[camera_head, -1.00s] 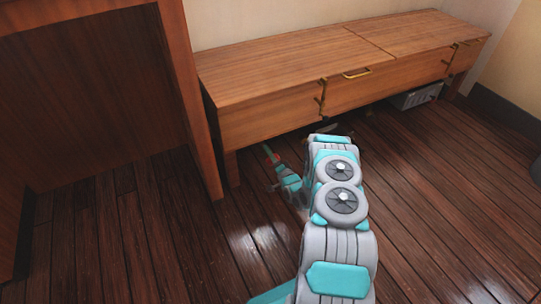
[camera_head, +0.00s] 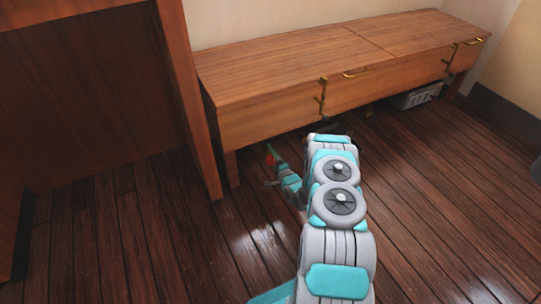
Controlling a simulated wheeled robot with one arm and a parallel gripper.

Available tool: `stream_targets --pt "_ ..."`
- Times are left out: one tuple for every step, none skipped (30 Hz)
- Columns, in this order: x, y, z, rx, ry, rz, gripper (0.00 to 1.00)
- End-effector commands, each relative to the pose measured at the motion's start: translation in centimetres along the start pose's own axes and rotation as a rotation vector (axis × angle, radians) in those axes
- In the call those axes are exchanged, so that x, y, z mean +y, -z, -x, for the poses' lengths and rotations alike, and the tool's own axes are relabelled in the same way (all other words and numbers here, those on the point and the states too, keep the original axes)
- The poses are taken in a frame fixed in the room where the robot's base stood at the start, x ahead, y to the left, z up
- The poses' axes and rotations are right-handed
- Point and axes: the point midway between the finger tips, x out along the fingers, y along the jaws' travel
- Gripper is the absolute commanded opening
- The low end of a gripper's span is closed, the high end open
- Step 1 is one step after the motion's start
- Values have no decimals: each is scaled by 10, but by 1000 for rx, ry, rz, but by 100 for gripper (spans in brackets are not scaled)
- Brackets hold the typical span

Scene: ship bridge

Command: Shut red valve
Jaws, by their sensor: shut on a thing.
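My gripper (camera_head: 271,155) is low by the floor, at the front lower edge of the wooden bench, left of my arm. A small bit of red (camera_head: 269,157) shows at its fingertips, likely part of the red valve, and the gripper is shut on it. Most of the valve is hidden under the bench and behind the gripper, so its shape and how far it is turned cannot be made out.
The long wooden bench (camera_head: 290,66) with brass handles stands along the wall. A wooden desk panel (camera_head: 188,100) rises at the left, close to the gripper. A grey box (camera_head: 418,96) sits under the bench at right. The plank floor (camera_head: 440,210) is clear at right.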

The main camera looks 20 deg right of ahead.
Motion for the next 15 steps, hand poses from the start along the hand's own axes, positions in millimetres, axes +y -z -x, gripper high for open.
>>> stream_targets --pt "1 0 0 1 -2 -2 17" --pt "1 0 0 1 -2 -1 17" --pt "1 0 0 1 -2 -1 17" --pt "1 0 0 1 -2 -1 16" --pt "1 0 0 1 -2 -1 16" --pt "1 0 0 1 -2 -1 16" --pt "1 0 0 1 -2 -1 16" --pt "1 0 0 1 -2 -1 75" --pt "1 0 0 1 -2 -1 80" --pt "1 0 0 1 -2 0 83" --pt "1 0 0 1 -2 0 87" --pt "1 0 0 1 -2 0 91" --pt "1 0 0 1 -2 0 95" --pt "1 0 0 1 -1 0 98" --pt "1 0 0 1 -1 0 98"
